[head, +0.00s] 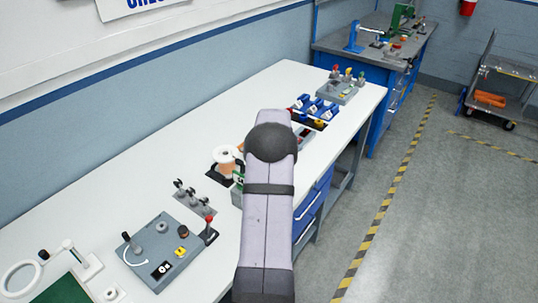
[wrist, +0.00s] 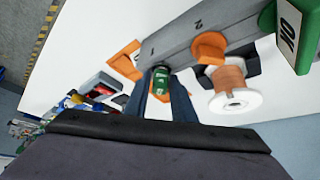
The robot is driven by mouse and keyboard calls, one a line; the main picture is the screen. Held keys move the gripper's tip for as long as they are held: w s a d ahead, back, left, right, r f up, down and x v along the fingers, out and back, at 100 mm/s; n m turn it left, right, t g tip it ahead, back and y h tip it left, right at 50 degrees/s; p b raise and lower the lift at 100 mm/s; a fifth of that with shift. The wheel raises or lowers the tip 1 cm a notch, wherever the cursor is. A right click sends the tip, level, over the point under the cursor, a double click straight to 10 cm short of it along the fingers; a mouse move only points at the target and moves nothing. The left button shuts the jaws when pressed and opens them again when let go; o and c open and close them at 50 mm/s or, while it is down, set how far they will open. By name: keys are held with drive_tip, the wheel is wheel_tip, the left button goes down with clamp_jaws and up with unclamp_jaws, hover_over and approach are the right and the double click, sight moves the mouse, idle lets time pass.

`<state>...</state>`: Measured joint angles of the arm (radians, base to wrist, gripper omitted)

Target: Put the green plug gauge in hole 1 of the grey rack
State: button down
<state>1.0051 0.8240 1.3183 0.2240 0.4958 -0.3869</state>
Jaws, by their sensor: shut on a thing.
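The green plug gauge (wrist: 161,79) is between the two dark fingers of my gripper (wrist: 162,92) in the wrist view, which are shut on it. The grey rack (wrist: 177,36) runs across the top of that view, with marks 1 and 2 on it. The gauge is close to the rack's near edge, below mark 1. An orange part shows just behind the gauge; I cannot tell whether the gauge touches it or is in a hole. Another orange part (wrist: 208,46) is at the rack below mark 2. My arm hides the gripper and gauge in the head view.
A copper-coloured spool with a white end (wrist: 232,84) stands close to the right of the gripper.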

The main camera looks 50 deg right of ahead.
drive_tip(key=shift+s+a+f, duration=0.15)
drive_tip(key=shift+a+f, duration=0.05)
drive_tip(key=shift+f, duration=0.25)
idle(0.5)
drive_tip(key=c, duration=1.4)
unclamp_jaws()
drive_tip(key=shift+a, duration=0.1)
drive_tip(key=shift+a+r+b, duration=0.1)
drive_tip(key=shift+r+b, duration=0.3)
drive_tip(key=shift+b, duration=0.05)
drive_tip(key=b+v, duration=0.2)
drive_tip(key=v, duration=0.5)
drive_tip(key=shift+d, duration=0.4)
drive_tip(key=shift+s+r, duration=0.1)
